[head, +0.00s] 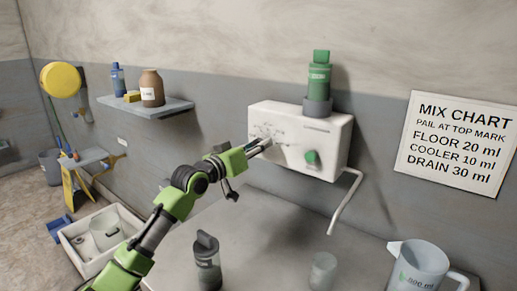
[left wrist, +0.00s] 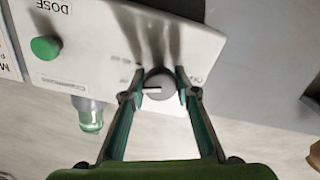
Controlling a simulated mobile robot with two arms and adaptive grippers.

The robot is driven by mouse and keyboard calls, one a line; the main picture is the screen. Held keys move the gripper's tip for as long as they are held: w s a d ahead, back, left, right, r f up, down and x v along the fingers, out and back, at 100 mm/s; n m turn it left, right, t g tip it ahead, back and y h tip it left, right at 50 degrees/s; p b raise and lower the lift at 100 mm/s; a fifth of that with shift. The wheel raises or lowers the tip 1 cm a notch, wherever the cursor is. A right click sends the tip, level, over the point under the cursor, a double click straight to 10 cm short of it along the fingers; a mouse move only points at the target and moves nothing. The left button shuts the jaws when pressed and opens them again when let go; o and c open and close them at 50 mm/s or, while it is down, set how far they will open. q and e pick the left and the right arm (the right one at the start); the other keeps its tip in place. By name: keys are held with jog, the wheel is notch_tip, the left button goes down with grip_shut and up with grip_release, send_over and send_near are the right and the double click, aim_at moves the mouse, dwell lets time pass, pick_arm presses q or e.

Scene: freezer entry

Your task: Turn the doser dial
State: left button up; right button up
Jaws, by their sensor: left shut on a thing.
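The white doser box (head: 330,140) is on the grey wall, with a green button (head: 312,158) on its front. My left gripper (head: 266,145) reaches its front panel from the left. In the left wrist view, the round grey dial (left wrist: 159,84) with a pale pointer line sits between the fingertips of my left gripper (left wrist: 159,88), which are shut on it. The pointer line points left in that picture. In the head view the fingers hide the dial. My right gripper is out of view.
A green bottle (head: 319,80) stands in the doser's top. A white spout (head: 345,205) bends down from its right. A grey-lidded container (head: 207,265), a clear beaker (head: 322,270) and a measuring jug (head: 418,268) stand on the counter. A mix chart (head: 458,142) hangs right.

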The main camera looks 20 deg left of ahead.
pick_arm(q)
jog(key=shift+f+m, duration=0.1)
jog(key=shift+m, duration=1.8)
jog(key=o, duration=1.1)
jog(key=v, duration=1.2)
